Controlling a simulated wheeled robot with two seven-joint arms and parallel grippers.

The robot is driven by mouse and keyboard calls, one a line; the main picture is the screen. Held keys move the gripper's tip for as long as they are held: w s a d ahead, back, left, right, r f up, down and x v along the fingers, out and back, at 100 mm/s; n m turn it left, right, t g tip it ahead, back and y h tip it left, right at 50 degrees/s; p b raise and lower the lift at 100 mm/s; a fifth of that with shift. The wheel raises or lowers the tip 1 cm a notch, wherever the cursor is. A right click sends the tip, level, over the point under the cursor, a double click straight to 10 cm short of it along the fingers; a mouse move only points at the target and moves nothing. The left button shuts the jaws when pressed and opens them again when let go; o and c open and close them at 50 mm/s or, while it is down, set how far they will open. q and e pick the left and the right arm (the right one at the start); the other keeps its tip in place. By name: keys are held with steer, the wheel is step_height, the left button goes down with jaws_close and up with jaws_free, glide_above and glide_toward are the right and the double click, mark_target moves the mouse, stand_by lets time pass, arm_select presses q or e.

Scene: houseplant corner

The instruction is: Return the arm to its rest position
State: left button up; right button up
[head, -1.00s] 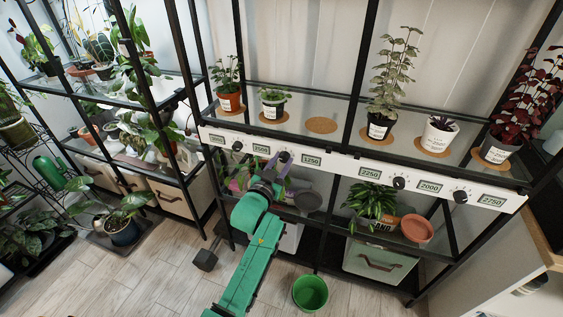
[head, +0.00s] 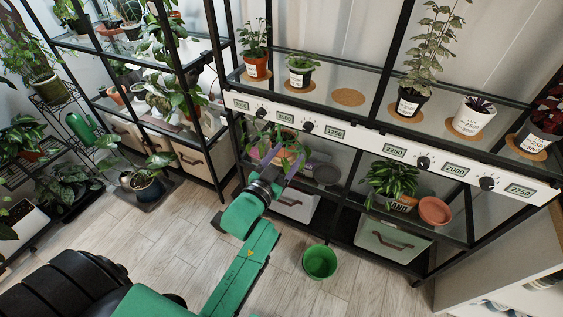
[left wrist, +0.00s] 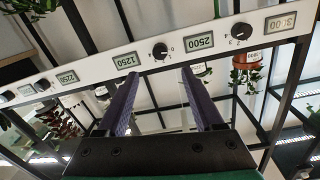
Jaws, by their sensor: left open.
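My left arm is green and comes up from the bottom of the head view. Its left gripper (head: 281,158) is in front of the shelf rack, below the white control strip (head: 385,151). The purple fingers are apart with nothing between them. In the left wrist view the open fingers (left wrist: 160,95) point toward the strip, with a black knob (left wrist: 160,51) and the display reading 2500 (left wrist: 201,41) just beyond. I cannot tell the exact gap to the strip. My right gripper is not in view.
Potted plants stand on the upper glass shelf, among them one in an orange pot (head: 256,67). An empty cork coaster (head: 348,97) lies there too. A leafy plant (head: 391,183) and a terracotta pot (head: 434,211) are on the lower shelf. A green bucket (head: 319,262) stands on open wooden floor.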

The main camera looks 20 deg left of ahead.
arm_select(q)
steer(key=s, duration=0.3)
steer(key=shift+s+a, duration=0.15)
steer(key=s+f+g+p, duration=0.1)
steer(key=s+f+g, duration=0.25)
steer(key=f, duration=0.65)
steer(key=s+f+g+p, duration=0.1)
steer(key=s+f+g, duration=0.25)
steer(key=f, duration=0.75)
steer(key=s+f+g+p, duration=0.15)
steer(key=s+f, duration=0.25)
steer(key=f, duration=0.6)
steer(key=s+a+f+g, duration=0.2)
steer(key=s+f, duration=0.2)
steer(key=s, duration=0.4)
steer(key=s+a+f+g+y+p, duration=0.1)
steer(key=s+a+f+g, duration=0.2)
steer(key=s, duration=0.6)
steer(key=s+a+f+n+g, duration=0.1)
steer(key=s+a+f+g, duration=0.2)
steer(key=s+f, duration=0.4)
steer(key=shift+s+f+y, duration=0.15)
steer(key=shift+s+y, duration=0.25)
steer(key=shift+s, duration=0.5)
